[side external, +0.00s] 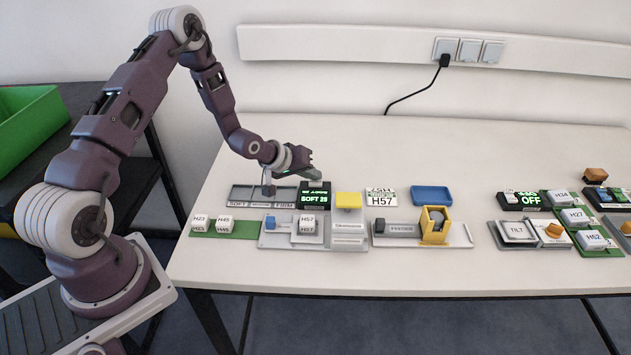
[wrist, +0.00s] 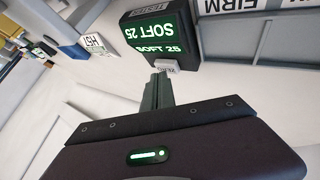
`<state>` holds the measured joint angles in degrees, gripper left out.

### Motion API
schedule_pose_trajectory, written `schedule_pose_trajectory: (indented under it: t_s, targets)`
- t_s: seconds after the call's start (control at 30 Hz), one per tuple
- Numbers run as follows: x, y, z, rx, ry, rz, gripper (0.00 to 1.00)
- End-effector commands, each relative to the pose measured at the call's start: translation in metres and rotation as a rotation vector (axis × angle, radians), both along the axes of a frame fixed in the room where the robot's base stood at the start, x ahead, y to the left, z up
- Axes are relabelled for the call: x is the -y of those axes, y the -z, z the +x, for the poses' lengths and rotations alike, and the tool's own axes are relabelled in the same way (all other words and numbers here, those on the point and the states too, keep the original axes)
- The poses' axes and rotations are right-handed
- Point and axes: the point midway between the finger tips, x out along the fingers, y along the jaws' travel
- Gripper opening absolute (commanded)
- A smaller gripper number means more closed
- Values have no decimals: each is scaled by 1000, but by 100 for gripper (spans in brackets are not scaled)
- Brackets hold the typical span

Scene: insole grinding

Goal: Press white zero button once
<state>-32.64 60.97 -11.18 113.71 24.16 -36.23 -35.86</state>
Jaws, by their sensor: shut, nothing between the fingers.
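A black tester (side external: 314,194) with green lit text reading SOFT and a number, apparently 25, stands at the back left of the table. In the wrist view the tester (wrist: 160,32) reads SOFT 25. A small white button (wrist: 167,65) with faint lettering sits at its edge; I cannot read the letters with certainty. My gripper (side external: 316,180) is shut and empty, just above the tester. In the wrist view the shut fingers (wrist: 158,80) point at the white button, their tips overlapping its near edge; I cannot tell whether they touch it. The button is hidden in the side view.
A grey rail tray (side external: 240,194) marked SOFT and FIRM lies left of the tester. A yellow block (side external: 348,201) stands close on the right. A grey fixture (side external: 276,240) with labelled blocks lies in front. A blue tray (side external: 431,195) is farther right. The table behind is clear.

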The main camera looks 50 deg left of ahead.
Motion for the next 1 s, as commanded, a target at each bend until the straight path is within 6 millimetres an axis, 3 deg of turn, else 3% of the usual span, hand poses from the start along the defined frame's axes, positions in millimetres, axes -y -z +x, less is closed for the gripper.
schedule_pose_trajectory:
  t_s: [0.67,1.0]
  targets:
    - [0,4,0,-1,1,0,0]
    - [0,-12,0,-1,0,-1,0]
